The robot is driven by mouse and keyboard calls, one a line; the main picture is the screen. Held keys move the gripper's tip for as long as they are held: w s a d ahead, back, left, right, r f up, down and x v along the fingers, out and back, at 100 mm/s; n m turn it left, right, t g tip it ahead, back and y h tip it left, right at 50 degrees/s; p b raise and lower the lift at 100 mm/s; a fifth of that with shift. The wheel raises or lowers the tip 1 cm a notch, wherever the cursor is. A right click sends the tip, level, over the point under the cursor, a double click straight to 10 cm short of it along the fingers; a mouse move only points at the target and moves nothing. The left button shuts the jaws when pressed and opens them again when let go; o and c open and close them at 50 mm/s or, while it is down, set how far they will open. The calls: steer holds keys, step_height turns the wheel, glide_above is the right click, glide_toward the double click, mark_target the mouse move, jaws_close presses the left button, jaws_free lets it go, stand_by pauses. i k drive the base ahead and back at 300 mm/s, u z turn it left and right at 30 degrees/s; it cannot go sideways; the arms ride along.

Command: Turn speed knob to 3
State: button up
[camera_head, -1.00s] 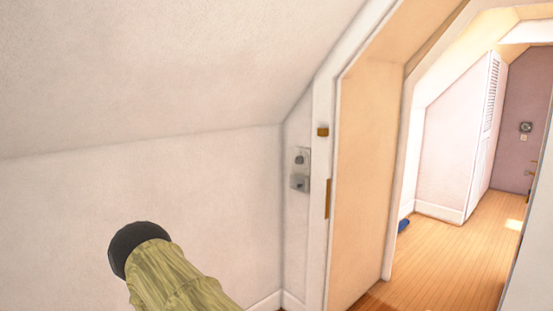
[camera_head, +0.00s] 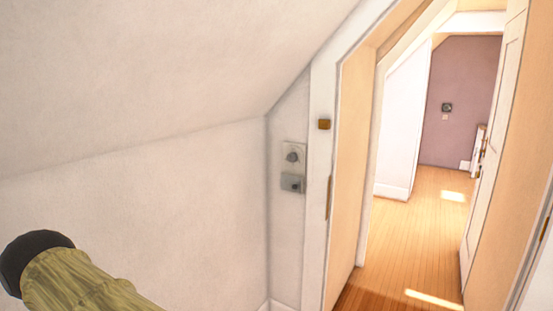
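A small round grey knob (camera_head: 292,156) sits on a pale plate on the narrow wall left of the doorway. Just below it is a grey box or plate (camera_head: 292,183) with a dark square part. Another dark round dial (camera_head: 447,107) is on the far purple wall through the doorway. Markings on these are too small to read, so I cannot tell which is the speed knob or its setting. My gripper is not visible.
The sloped ceiling (camera_head: 150,70) comes down low over the left wall. The door frame (camera_head: 318,200) stands right of the plates. A wooden floor (camera_head: 415,230) runs clear through the doorway, with an open door (camera_head: 492,150) at the right.

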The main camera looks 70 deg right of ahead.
mark_target(292, 157)
steer(key=z, duration=1.25)
